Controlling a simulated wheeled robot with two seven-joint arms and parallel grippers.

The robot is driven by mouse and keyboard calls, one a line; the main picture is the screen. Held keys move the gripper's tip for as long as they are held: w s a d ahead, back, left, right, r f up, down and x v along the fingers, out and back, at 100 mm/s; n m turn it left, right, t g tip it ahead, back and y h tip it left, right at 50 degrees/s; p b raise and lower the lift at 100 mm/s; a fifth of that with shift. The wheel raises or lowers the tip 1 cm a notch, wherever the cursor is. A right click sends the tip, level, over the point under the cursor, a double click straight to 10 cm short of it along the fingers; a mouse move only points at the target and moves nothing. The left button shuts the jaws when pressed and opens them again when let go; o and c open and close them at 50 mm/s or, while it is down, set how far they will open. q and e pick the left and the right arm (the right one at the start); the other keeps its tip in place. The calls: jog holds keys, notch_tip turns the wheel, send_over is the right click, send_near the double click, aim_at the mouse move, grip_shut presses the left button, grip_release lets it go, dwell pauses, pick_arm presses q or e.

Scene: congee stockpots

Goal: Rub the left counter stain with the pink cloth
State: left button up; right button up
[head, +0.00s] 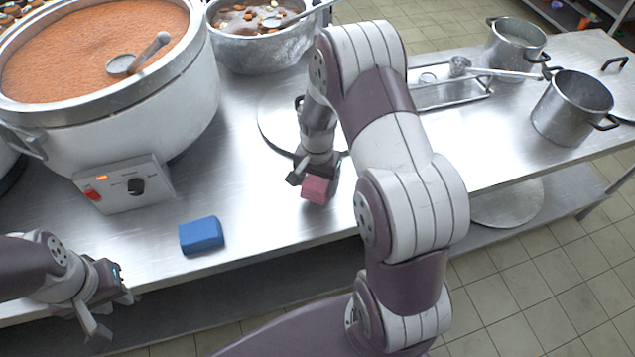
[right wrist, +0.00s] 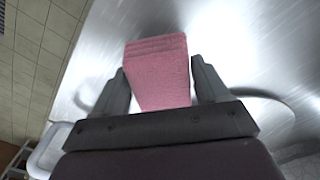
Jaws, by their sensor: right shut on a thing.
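The pink cloth (head: 318,189) is a folded block held in my right gripper (head: 316,181) over the steel counter (head: 262,208). In the right wrist view the pink cloth (right wrist: 157,72) sits between both fingers of the right gripper (right wrist: 158,85), which is shut on it. I cannot tell whether the cloth touches the counter. No stain can be made out on the visible counter; my right arm hides part of it. My left gripper (head: 112,309) hangs near the counter's front edge at lower left, empty, its fingers apart.
A blue sponge-like block (head: 201,235) lies near the front edge. A large pot of orange congee (head: 150,110) stands at back left, with a metal bowl of food (head: 255,52) beside it. Steel pots (head: 570,108) and a tray (head: 440,95) are at right. Bare counter lies around the blue block.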

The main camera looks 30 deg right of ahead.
jog(key=shift+r+p, duration=0.35)
jog(key=shift+r, duration=0.35)
jog(key=shift+d+r+p, duration=0.2)
jog(key=shift+r+p, duration=0.45)
jog(key=shift+r, duration=0.05)
jog(key=shift+r+p, duration=0.35)
jog(key=shift+a+r+p, duration=0.15)
jog(key=shift+r+p, duration=0.3)
jog(key=shift+r, duration=0.15)
jog(key=shift+f, duration=0.1)
